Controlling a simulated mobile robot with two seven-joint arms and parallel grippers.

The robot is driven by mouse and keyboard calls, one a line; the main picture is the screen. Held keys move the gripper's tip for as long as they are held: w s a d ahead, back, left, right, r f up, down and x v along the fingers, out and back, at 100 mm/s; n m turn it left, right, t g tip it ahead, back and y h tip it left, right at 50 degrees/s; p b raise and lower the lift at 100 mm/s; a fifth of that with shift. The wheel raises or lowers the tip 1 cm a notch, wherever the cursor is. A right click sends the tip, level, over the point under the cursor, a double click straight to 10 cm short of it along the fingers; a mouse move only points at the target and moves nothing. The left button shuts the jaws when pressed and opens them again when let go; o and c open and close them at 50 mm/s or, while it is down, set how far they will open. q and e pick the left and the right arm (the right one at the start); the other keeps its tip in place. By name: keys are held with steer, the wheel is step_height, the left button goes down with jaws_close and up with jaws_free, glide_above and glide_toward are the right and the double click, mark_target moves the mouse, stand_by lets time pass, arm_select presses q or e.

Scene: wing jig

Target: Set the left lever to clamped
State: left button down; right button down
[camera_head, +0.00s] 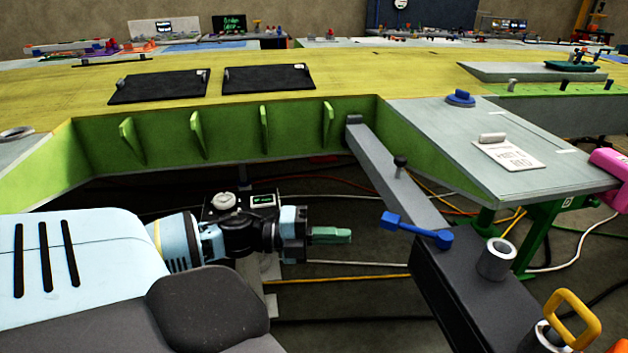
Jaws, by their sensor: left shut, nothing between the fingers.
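A blue lever (415,230) sits where a grey beam meets a dark block. Its round end is at the right and its square end points left, so it lies roughly flat across the beam. It is the leftmost lever that I see. No marking shows whether this position is clamped. My left gripper (345,236) comes in from the left with green fingers shut and empty. In the picture its tips are a short way left of the lever's square end, apart from it. My right gripper is not in view.
The grey beam (385,175) runs from the green wing frame (230,135) to the dark block (480,290). A grey cylinder (497,258) and a yellow loop handle (597,328) stand on the right. Cables lie on the floor below. A grey panel (430,120) is at the upper right.

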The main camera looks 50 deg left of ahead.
arm_select(q)
steer(key=v, duration=0.4)
steer(key=shift+w+a, duration=0.2)
steer(key=shift+a, duration=0.15)
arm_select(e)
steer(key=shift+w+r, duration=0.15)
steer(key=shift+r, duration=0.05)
